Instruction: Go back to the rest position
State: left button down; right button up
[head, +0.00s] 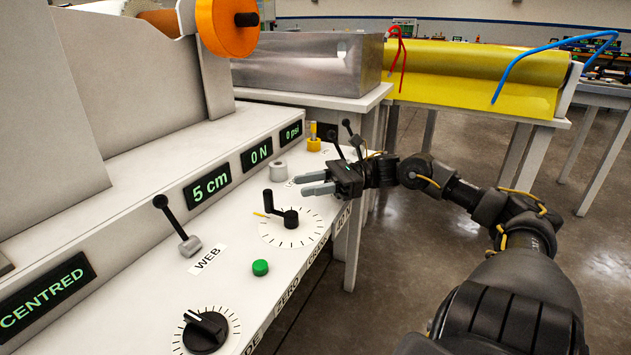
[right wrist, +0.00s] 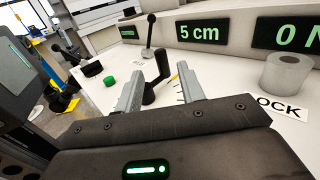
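My right gripper (head: 312,183) is over the white control panel (head: 205,285), its two grey fingers pointing left. In the right wrist view the fingers (right wrist: 160,92) stand well apart with nothing gripped. A black crank handle (head: 290,217) on a graduated dial is left of and below the fingertips in the head view. It also shows beyond and between the fingers in the right wrist view (right wrist: 158,80), apart from them. My left gripper is not seen in the head view.
On the panel are a lever (head: 172,222) by the WEB label, a green button (head: 260,267), a black knob (head: 205,331) and a grey cylinder (head: 279,171). Displays (head: 208,185) line the step behind. A metal box (head: 307,63) and yellow trough (head: 470,75) stand beyond. Open floor lies right.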

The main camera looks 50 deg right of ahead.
jog(key=shift+s+d, duration=0.3)
jog(key=shift+d, duration=0.25)
